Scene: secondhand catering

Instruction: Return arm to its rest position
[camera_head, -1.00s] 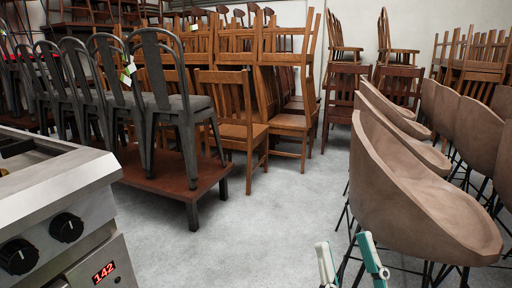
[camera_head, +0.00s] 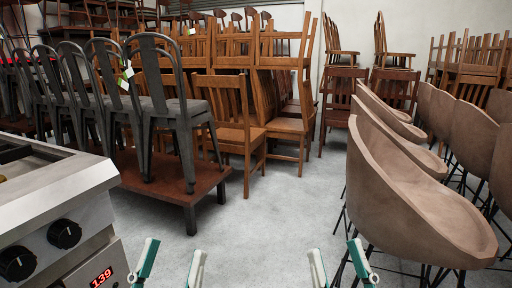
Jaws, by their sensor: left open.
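My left gripper (camera_head: 171,264) shows at the bottom edge, left of the middle. Its two green and pale fingers stand apart with bare floor between them. My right gripper (camera_head: 340,266) shows at the bottom edge, right of the middle. Its fingers are also apart, with nothing between them. Only the finger ends of both grippers are in view; the arms are out of the picture.
A steel cooker (camera_head: 62,215) with black knobs and a red display stands at the left. Grey metal chairs (camera_head: 170,110) stand on a low wooden table (camera_head: 165,184). Wooden chairs (camera_head: 235,130) are stacked behind. Brown shell chairs (camera_head: 420,215) line the right. The middle floor (camera_head: 262,220) is clear.

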